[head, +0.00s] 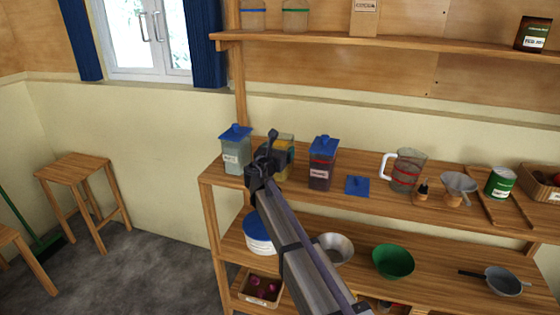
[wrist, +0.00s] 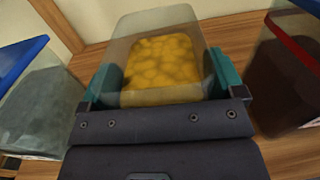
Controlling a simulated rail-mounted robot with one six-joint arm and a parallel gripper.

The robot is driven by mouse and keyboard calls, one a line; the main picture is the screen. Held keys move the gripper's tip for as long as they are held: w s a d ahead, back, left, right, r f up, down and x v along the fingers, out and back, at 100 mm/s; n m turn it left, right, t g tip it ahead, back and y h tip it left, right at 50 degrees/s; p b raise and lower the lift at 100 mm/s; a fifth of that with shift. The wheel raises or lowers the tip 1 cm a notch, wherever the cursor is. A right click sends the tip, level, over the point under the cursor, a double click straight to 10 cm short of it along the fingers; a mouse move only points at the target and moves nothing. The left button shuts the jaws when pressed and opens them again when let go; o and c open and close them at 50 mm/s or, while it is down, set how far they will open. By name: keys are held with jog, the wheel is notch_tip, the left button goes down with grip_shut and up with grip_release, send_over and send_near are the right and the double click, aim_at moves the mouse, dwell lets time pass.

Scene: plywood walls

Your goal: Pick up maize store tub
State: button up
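The maize tub (wrist: 163,65) is a clear, lidless-looking container with yellow contents. In the wrist view it stands between the two teal fingers of my gripper (wrist: 164,82), one along each side wall. The fingers lie very close to the walls; whether they press on them cannot be told. In the head view my gripper (head: 268,160) is at the tub (head: 288,146) on the upper shelf of the bench and hides much of it. Whether the tub's base rests on the shelf is hidden.
A blue-lidded tub (head: 236,153) stands close left, and a dark-filled blue-lidded tub (head: 322,165) close right. A blue lid (head: 357,186) lies farther right, then a measuring jug (head: 407,172). A wall shelf (head: 400,44) runs above. Bowls and a pan are below.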

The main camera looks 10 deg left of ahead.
jog(key=c, duration=1)
notch_tip(320, 180, up, 10)
jog(key=p, duration=1)
